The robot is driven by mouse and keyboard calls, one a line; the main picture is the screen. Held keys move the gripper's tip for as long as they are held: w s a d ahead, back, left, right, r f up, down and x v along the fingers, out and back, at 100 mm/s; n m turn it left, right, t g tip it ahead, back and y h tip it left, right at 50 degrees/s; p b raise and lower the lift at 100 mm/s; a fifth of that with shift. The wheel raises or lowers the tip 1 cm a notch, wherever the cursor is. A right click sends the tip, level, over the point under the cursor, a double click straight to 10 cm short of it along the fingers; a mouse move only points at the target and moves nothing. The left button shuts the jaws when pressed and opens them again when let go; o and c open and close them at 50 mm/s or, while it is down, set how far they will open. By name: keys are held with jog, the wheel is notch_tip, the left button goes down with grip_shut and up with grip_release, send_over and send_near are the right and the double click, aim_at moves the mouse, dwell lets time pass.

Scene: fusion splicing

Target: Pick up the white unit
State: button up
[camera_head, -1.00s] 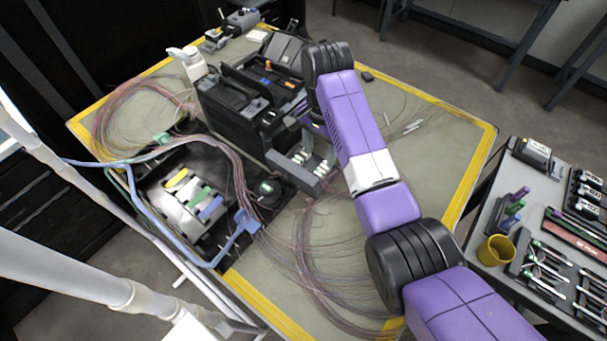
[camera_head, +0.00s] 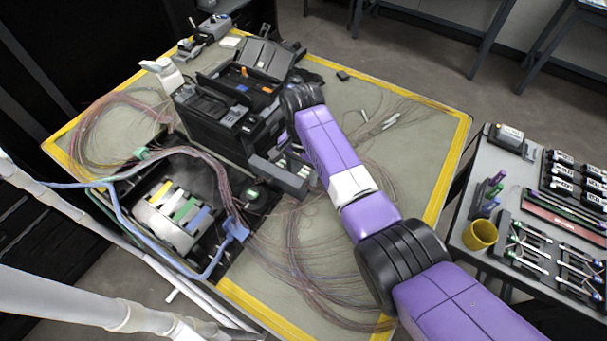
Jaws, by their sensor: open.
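Several white things are on the table, and I cannot tell for sure which is the white unit. A white dispenser-like thing (camera_head: 165,73) stands at the left behind the black splicer. A small flat white block (camera_head: 230,42) lies at the far end. A white holder with yellow, green and blue strips (camera_head: 150,215) sits in the black tray at the near left. My purple arm reaches in from the lower right, and its black far joint is beside the splicer's right side.
The black splicer (camera_head: 205,115) stands mid-table with its lid raised. Loose fibres and blue cable (camera_head: 120,215) spread around it. A yellow cup (camera_head: 480,236) and tools are on the right-hand cart. The table's right part (camera_head: 425,140) is mostly clear.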

aim_at(303, 175)
grip_shut()
jog(key=shift+r, duration=0.1)
notch_tip(303, 175, up, 20)
jog(key=p, duration=0.5)
jog(key=shift+p, duration=0.35)
